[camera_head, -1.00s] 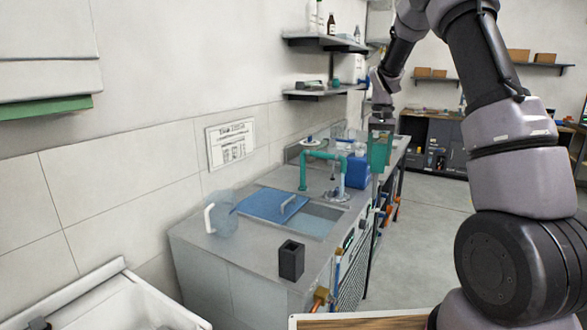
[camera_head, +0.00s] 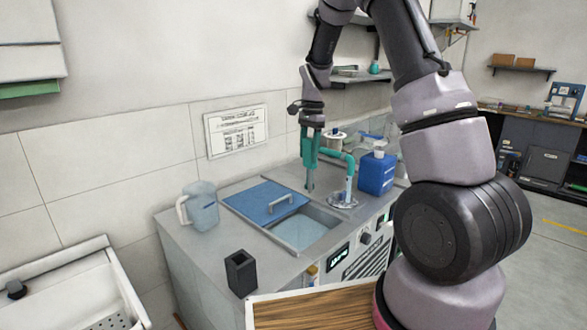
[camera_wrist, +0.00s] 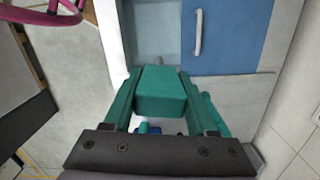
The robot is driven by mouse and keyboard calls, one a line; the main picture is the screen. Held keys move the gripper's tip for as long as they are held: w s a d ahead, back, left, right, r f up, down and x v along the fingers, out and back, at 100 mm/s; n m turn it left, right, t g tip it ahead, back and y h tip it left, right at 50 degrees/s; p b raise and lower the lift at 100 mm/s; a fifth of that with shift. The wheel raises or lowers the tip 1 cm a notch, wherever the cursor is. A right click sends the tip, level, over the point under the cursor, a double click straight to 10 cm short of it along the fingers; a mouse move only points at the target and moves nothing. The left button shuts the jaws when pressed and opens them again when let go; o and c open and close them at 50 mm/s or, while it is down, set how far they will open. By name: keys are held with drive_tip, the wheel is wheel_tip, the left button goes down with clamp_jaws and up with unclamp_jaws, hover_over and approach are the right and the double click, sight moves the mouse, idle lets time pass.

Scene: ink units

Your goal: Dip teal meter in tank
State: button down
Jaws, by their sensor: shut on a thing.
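My gripper (camera_head: 309,140) is shut on the teal meter (camera_wrist: 162,92), a blocky teal body between the two green fingers in the wrist view. In the head view the meter (camera_head: 309,158) hangs upright with a thin grey probe pointing down, behind the tank's opening. The tank (camera_head: 300,232) is a rectangular basin of pale blue water set in the counter, partly covered by a blue lid (camera_head: 258,204) with a handle. In the wrist view the open water (camera_wrist: 157,35) lies ahead of the meter. How high the probe tip is above the counter is hard to tell.
A clear pitcher (camera_head: 204,208) stands left of the lid, and a black open holder (camera_head: 240,272) at the counter's front corner. A teal tap pipe (camera_head: 349,168) stands close right of the meter, with a blue canister (camera_head: 376,173) beyond.

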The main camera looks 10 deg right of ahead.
drive_tip(key=s+a+f+m+t, duration=0.1)
drive_tip(key=s+a+f+m, duration=0.35)
drive_tip(key=m, duration=0.75)
wheel_tip(320, 180, down, 13)
drive_tip(key=shift+w+a+r, duration=0.15)
drive_tip(key=shift+w+a, duration=0.25)
idle(1.7)
wheel_tip(320, 180, up, 12)
drive_tip(key=shift+r, duration=0.25)
idle(0.7)
idle(0.8)
